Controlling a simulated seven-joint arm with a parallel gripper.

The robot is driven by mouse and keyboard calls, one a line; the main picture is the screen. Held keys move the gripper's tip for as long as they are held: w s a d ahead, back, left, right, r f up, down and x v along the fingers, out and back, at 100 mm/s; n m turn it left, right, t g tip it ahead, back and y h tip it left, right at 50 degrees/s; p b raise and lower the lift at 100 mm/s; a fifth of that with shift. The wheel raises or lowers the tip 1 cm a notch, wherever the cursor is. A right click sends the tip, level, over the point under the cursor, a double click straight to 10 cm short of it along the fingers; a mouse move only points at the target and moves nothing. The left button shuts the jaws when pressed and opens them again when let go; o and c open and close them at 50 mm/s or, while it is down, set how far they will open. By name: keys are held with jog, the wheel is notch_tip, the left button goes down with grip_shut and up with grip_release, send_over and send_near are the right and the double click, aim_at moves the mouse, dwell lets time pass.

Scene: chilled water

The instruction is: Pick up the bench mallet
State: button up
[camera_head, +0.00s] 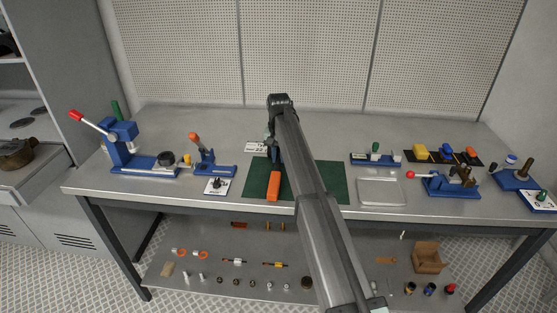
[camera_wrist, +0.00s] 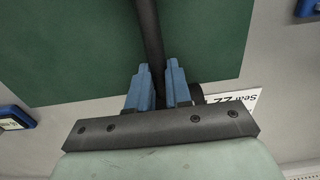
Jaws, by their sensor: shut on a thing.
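The bench mallet shows in the head view as an orange block-shaped head (camera_head: 273,187) over the green mat (camera_head: 335,180), left of my arm. Its dark handle (camera_wrist: 149,30) runs up out of the top of the wrist view. My gripper (camera_wrist: 158,70) has its two blue fingers closed on either side of this handle. In the head view my gripper is mostly hidden behind my arm. The orange head is out of the wrist view. I cannot tell whether the mallet touches the mat.
A printed card (camera_wrist: 235,100) lies beside the mat. A blue press with a red knob (camera_head: 122,140) stands at the left. A clear tray (camera_head: 381,192) and a blue fixture (camera_head: 452,187) are at the right. Several small parts lie on the lower shelf (camera_head: 215,287).

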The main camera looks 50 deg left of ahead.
grip_shut()
jog(key=shift+r, duration=0.2)
notch_tip(320, 180, up, 9)
jog(key=shift+f, duration=0.1)
jog(key=s+d+n, duration=0.1)
jog(key=d+n, duration=0.7)
jog(key=n, duration=1)
jog(key=shift+s+d+f, duration=0.15)
jog(key=shift+s+f, duration=0.05)
jog(key=shift+f, duration=0.25)
